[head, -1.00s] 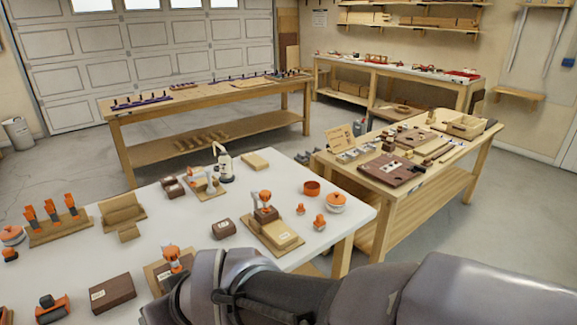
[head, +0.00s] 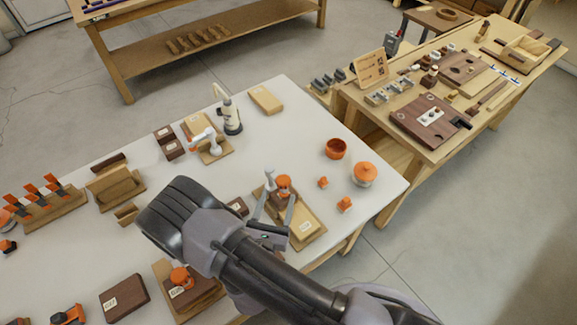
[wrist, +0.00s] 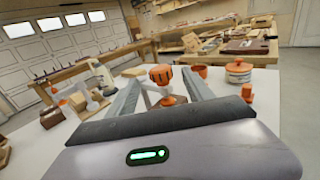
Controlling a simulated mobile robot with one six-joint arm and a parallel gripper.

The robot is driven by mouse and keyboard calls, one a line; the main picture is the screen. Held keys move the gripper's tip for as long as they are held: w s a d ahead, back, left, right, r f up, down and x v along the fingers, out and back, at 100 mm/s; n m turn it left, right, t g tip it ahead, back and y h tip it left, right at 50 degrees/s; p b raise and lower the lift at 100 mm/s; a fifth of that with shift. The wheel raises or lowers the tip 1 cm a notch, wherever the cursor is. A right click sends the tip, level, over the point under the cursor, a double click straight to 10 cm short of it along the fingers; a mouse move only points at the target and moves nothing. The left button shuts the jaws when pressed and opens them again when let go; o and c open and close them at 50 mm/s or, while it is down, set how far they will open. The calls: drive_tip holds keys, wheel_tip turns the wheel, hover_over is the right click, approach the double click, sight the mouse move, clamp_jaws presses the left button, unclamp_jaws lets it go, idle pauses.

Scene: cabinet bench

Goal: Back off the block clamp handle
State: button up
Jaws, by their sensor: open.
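A clamp with an orange ribbed handle (head: 284,183) stands on a light wooden board (head: 307,232) near the white bench's right side. The handle also shows in the wrist view (wrist: 160,74). My gripper (head: 279,191) is open, its two grey fingers reaching towards the handle. In the wrist view the handle appears between the fingertips (wrist: 162,80), with more orange of the clamp below it. I cannot tell whether the fingers touch it. My arm and fingers partly hide the clamp's lower part and block in the head view.
Another orange-knobbed clamp (head: 180,277) sits at the front left. An orange bowl (head: 335,148), a lidded pot (head: 365,174) and small orange pieces stand right of the clamp. A white-and-dark tool (head: 230,118) stands behind. Bare white bench top (head: 282,130) lies between.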

sight(283, 182)
drive_tip(key=x, duration=1)
drive_tip(key=shift+w+d+b, duration=0.1)
drive_tip(key=shift+w+b, duration=0.05)
drive_tip(key=shift+b, duration=0.25)
clamp_jaws()
drive_tip(key=shift+y, duration=0.3)
